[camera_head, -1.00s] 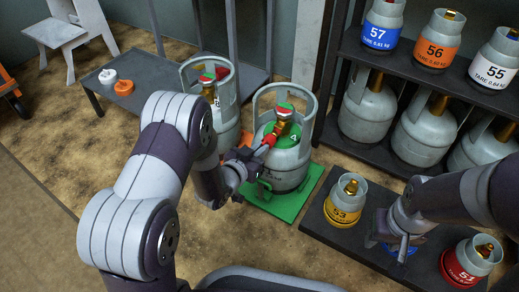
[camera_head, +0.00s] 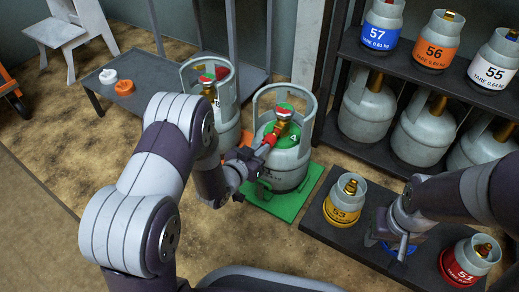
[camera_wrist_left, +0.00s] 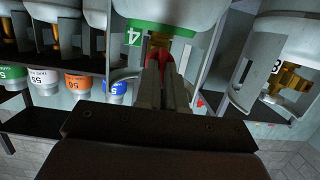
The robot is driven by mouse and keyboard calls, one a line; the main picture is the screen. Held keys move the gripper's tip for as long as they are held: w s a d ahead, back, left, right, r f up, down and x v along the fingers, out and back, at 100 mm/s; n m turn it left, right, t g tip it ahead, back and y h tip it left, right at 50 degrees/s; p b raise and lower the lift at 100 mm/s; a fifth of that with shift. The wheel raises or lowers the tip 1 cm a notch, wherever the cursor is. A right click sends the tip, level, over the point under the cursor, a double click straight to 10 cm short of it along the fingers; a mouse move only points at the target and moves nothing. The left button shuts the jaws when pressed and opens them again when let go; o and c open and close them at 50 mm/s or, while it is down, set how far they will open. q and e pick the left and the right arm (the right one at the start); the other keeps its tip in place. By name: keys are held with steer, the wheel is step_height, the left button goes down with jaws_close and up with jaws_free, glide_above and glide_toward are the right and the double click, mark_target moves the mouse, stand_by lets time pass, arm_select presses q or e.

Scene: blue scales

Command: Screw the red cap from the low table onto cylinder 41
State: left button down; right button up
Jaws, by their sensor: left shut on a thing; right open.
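A grey cylinder with a green label (camera_head: 291,160) stands upright on a green pad, its brass valve and red-topped handwheel inside the collar. Only a "4" of its number can be read, also in the left wrist view (camera_wrist_left: 145,33). My left gripper (camera_head: 262,147) is shut on the red cap (camera_head: 270,139), held at the side of the brass valve. The cap shows between the fingers in the left wrist view (camera_wrist_left: 166,58). I cannot tell whether it sits on the thread. My right gripper (camera_head: 400,243) is open over a mostly hidden blue-banded cylinder (camera_head: 411,251).
The low table (camera_head: 136,98) holds a white cap (camera_head: 108,76) and an orange cap (camera_head: 124,87). Another cylinder (camera_head: 227,103) stands close left of the green-labelled one. A dark platform (camera_head: 342,237) bears yellow 53 (camera_head: 342,206) and red 51 (camera_head: 470,264). A cylinder rack fills the right.

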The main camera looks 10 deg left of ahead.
arm_select(q)
steer(key=shift+w+d, duration=0.25)
steer(key=shift+w, duration=0.35)
steer(key=shift+w+d, duration=0.2)
steer(key=shift+w, duration=0.4)
steer(key=m+y, duration=0.1)
steer(key=m, duration=0.1)
steer(key=shift+d+m+t, duration=0.1)
steer(key=shift+m+t, duration=0.2)
steer(key=shift+m, duration=0.1)
steer(key=m+y, duration=0.1)
steer(key=m, duration=0.1)
steer(key=shift+d+f+m+b, duration=0.1)
steer(key=shift+m+b, duration=0.2)
steer(key=m, duration=0.1)
steer(key=m+t, duration=0.1)
steer(key=m, duration=0.1)
steer(key=shift+s+d+f+y+b, duration=0.1)
steer(key=shift+d+y+b, duration=0.05)
steer(key=shift+y+b, duration=0.2)
